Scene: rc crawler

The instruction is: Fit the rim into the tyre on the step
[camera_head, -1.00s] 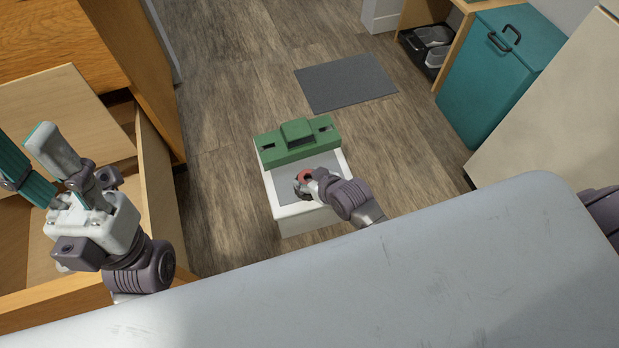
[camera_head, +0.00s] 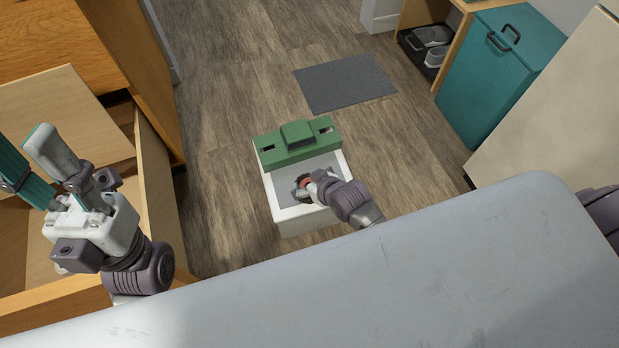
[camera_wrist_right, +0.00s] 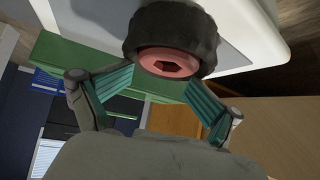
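The dark tyre (camera_head: 300,193) lies flat on the grey top of the white step (camera_head: 303,224). It shows large in the right wrist view (camera_wrist_right: 150,22). The red rim (camera_wrist_right: 168,62), with a hexagonal hole, is at the tyre's opening, in line with it; how deep it sits I cannot tell. My right gripper (camera_wrist_right: 163,82) has its teal pads against the two sides of the rim and appears shut on it. In the head view it hides part of the tyre and most of the rim. My left gripper (camera_head: 38,168) is raised at the left, open and empty.
A green block-like piece (camera_head: 297,144) stands along the step's far side. An open wooden drawer (camera_head: 155,190) is at the left, a pale worktop (camera_head: 400,285) in front. A grey mat (camera_head: 345,82) and a teal cabinet (camera_head: 500,75) are beyond; the floor between is clear.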

